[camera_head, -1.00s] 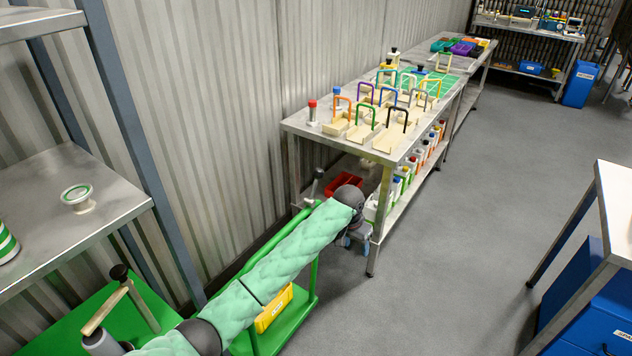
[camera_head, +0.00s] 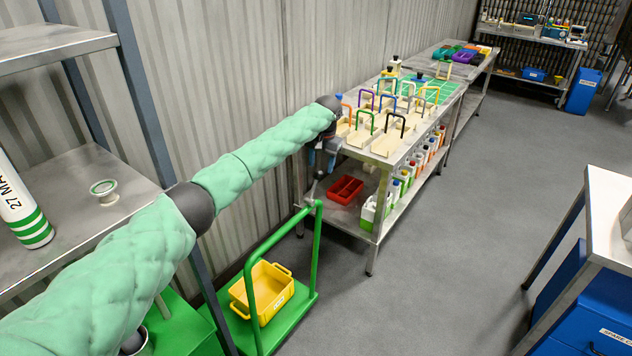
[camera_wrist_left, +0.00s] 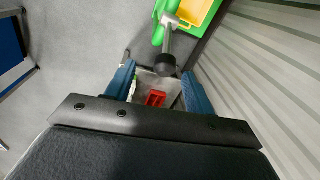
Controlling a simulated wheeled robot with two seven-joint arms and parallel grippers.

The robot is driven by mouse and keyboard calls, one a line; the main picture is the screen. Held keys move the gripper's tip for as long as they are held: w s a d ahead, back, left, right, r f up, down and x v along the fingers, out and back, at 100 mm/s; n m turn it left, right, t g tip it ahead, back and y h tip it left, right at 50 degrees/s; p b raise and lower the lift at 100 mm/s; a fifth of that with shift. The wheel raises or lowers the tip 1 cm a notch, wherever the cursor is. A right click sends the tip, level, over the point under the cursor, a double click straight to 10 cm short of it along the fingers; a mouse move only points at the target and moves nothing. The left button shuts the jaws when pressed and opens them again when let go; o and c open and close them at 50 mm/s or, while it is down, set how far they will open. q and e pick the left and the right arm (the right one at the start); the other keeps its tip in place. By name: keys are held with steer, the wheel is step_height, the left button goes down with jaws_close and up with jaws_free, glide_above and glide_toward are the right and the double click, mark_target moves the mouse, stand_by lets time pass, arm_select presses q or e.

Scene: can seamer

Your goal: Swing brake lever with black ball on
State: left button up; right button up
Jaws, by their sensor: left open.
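The brake lever (camera_wrist_left: 168,40) is a grey bar with a black ball (camera_wrist_left: 165,65) on its end, mounted at the green trolley's handle. In the head view the lever (camera_head: 314,189) shows small at the top of the handle, close below my left gripper (camera_head: 322,162). In the left wrist view the blue fingers of my left gripper (camera_wrist_left: 159,72) are spread apart and empty. The black ball appears between the fingertips; I cannot tell how far beyond them it is. My right gripper is not in view.
The green trolley (camera_head: 318,240) carries a yellow crate (camera_head: 268,292). A steel table (camera_head: 378,158) with coloured-handled trays stands behind, a red bin (camera_head: 346,189) on its lower shelf. The corrugated wall (camera_head: 235,60) is close on the left. Grey floor (camera_head: 450,260) is free to the right.

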mark_target(317, 177)
arm_select(q)
steer(key=shift+w+a+f, duration=0.35)
steer(key=shift+a+f, duration=0.05)
steer(key=shift+a, duration=0.15)
steer(key=shift+f+p, duration=0.5)
steer(key=shift+f, duration=0.1)
steer(key=shift+w+a+f+p, duration=0.15)
steer(key=shift+f+p, duration=0.4)
steer(key=shift+f, duration=1)
steer(key=shift+s+a+f+p, duration=0.15)
steer(key=shift+f+p, duration=0.35)
steer(key=shift+f, duration=1.05)
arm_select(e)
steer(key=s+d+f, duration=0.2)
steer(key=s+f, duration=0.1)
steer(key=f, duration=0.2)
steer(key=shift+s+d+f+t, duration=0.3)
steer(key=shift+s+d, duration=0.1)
arm_select(q)
steer(key=shift+w, duration=0.1)
jaws_close()
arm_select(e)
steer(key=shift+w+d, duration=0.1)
